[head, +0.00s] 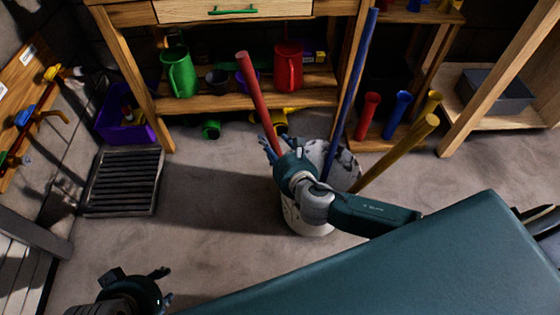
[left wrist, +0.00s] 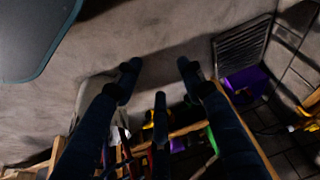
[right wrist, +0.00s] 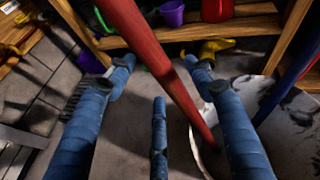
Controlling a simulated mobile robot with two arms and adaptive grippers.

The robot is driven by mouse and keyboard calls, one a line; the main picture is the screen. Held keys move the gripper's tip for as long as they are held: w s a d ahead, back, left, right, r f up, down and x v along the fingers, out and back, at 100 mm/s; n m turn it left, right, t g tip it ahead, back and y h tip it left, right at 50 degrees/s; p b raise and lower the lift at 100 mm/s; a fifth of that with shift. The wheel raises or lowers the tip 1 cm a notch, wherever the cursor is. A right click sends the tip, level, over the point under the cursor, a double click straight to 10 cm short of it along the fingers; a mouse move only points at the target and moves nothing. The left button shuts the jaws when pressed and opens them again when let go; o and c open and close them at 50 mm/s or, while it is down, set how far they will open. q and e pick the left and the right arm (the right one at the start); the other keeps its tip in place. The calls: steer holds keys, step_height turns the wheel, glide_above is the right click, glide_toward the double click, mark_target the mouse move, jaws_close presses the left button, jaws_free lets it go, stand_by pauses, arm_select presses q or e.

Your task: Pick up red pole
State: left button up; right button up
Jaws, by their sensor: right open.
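The red pole (head: 258,95) leans out of a white bucket (head: 303,215), its top tilted left in the head view. My right gripper (head: 268,148) is at the pole's lower part, above the bucket's left side. In the right wrist view, the red pole (right wrist: 155,55) runs diagonally through the space between the spread fingers of my right gripper (right wrist: 160,70). I cannot tell if a finger touches it. The pole's lower end is hidden in the head view. My left gripper (head: 163,286) is low at the bottom left, open and empty; its spread fingers (left wrist: 159,68) show in the left wrist view.
A blue pole (head: 352,85) and a yellow pole (head: 400,152) also stand in the bucket. A wooden shelf (head: 240,102) behind holds green and red jugs. A dark slatted tray (head: 122,182) and purple bin (head: 125,127) are at left. The floor left of the bucket is clear.

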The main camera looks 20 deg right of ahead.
steer(key=shift+x, duration=1.2)
arm_select(q)
steer(key=w, duration=0.1)
steer(key=w+d+r+t, duration=0.1)
steer(key=w, duration=0.1)
steer(key=w+t, duration=0.1)
steer(key=w, duration=0.1)
steer(key=shift+d+r+h, duration=0.25)
steer(key=shift+r+h, duration=0.05)
steer(key=shift+r, duration=0.1)
arm_select(e)
jaws_close()
